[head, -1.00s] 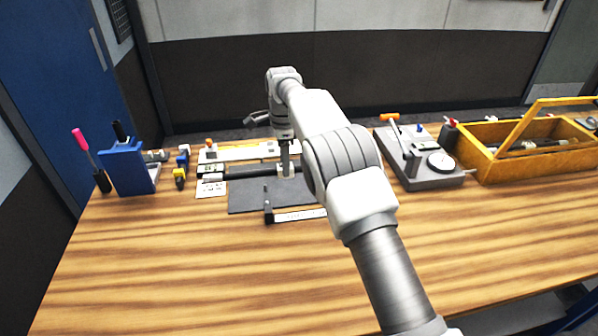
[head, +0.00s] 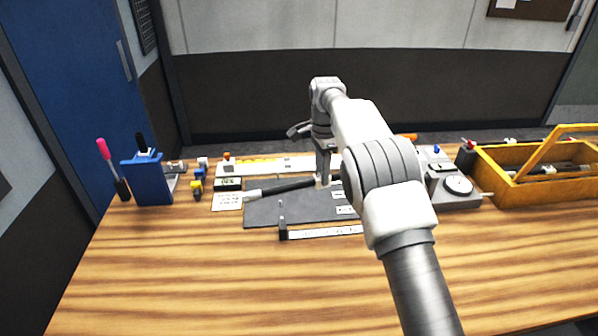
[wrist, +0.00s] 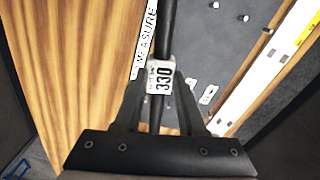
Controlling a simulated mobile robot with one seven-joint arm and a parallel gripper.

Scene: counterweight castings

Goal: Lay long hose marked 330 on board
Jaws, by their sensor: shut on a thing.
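My gripper (head: 322,184) is shut on a dark hose (head: 285,187), above the dark grey board (head: 262,213). In the wrist view the hose (wrist: 166,30) runs between my fingertips (wrist: 160,92), with a white tag reading 330 (wrist: 162,78) at the grip. The hose slants in the head view, its pale left end lower and over the board's left part. The right end is hidden behind my arm. I cannot tell whether the hose touches the board. In the wrist view the board (wrist: 215,45) bears small pegs and white labels.
A white MEASURE strip (wrist: 146,42) lies along the board's front, with a black upright stop (head: 283,222) at its left. A blue holder (head: 152,180) stands left. A grey gauge device (head: 450,190) and a yellow toolbox (head: 530,190) stand right. The front of the table is clear.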

